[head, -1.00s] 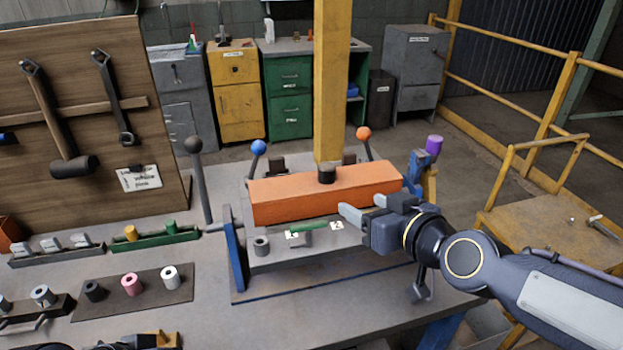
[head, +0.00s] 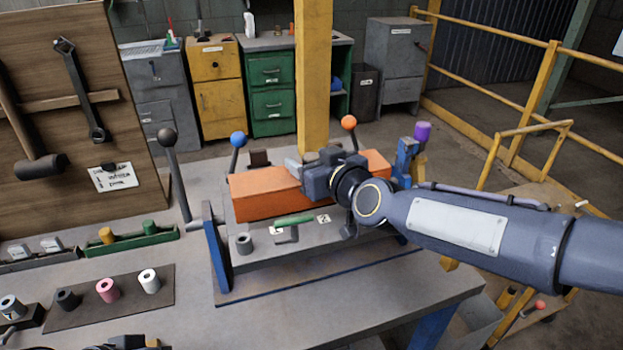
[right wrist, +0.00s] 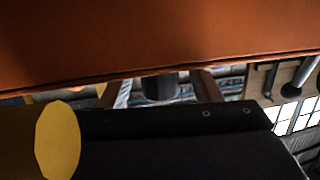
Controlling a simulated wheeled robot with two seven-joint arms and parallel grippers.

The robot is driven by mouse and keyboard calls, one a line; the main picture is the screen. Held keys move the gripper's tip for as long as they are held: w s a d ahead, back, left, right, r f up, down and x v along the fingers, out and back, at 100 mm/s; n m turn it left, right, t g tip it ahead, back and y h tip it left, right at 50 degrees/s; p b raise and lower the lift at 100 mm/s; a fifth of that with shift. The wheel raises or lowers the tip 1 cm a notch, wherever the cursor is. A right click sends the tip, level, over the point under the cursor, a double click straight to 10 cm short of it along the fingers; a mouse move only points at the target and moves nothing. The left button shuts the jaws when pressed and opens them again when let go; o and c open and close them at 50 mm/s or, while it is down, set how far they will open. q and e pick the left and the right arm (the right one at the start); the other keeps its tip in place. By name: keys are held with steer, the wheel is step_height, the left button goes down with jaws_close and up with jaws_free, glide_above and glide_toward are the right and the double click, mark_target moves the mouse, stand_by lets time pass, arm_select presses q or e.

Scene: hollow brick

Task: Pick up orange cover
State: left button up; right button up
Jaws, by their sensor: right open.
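The orange cover (head: 265,194) is a long orange box-shaped piece lying across the grey fixture on the workbench. Its right part is hidden behind my right gripper (head: 295,169) in the head view. That gripper is open, with its fingers pointing left over the cover's top; I cannot tell whether they touch it. In the right wrist view the orange cover (right wrist: 150,38) fills the top of the picture, very close, with its lower edge running across. My left gripper does not show clearly in any view.
A yellow post (head: 313,75) rises behind the cover. Levers with a black knob (head: 167,137), a blue knob (head: 238,139) and an orange knob (head: 348,122) stand around the fixture. A purple-topped post (head: 422,132) is to the right.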

steer(key=shift+c, duration=0.5)
steer(key=c, duration=1.1)
